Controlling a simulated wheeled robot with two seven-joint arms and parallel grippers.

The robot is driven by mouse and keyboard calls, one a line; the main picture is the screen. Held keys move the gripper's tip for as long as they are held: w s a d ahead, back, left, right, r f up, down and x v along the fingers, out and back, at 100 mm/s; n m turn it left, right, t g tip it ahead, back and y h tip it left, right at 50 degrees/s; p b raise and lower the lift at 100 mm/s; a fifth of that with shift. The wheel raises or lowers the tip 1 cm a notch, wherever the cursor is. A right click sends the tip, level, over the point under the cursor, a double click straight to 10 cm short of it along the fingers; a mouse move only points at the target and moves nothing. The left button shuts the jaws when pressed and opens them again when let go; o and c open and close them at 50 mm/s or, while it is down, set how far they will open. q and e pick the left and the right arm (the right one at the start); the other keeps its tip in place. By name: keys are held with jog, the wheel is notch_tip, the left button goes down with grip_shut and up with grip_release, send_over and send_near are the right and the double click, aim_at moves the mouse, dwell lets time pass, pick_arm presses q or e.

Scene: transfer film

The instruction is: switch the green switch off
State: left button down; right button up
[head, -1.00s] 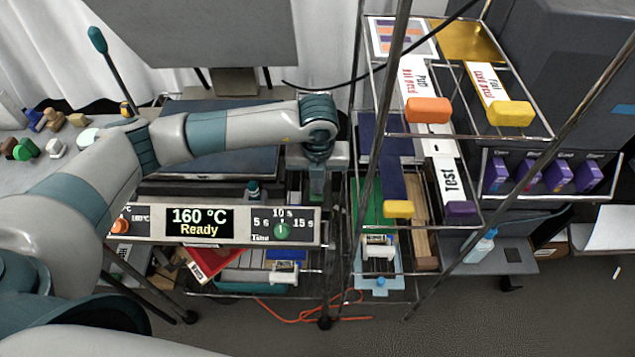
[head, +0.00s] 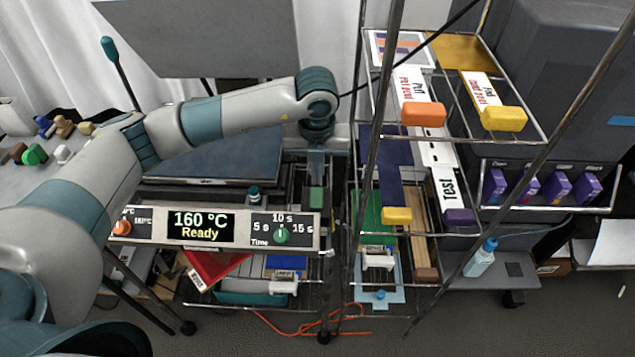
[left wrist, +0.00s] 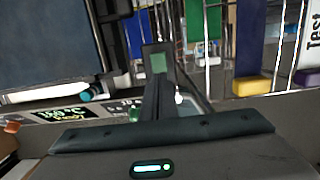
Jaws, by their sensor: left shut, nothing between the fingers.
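The gripper's dark fingers also show in the left wrist view (left wrist: 159,95). My right gripper is in neither view.
The panel display (head: 200,227) reads 160 °C Ready, with a green time knob (head: 281,235) and an orange knob (head: 122,227) beside it. A wire rack (head: 545,139) with orange, yellow and purple blocks stands close on the right. An orange cable (head: 285,331) lies on the floor.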

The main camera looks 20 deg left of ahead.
pick_arm(q)
notch_tip(320, 180, up, 7)
jog(key=s+b, duration=0.1)
jog(key=b, duration=0.1)
jog(key=shift+d, duration=0.15)
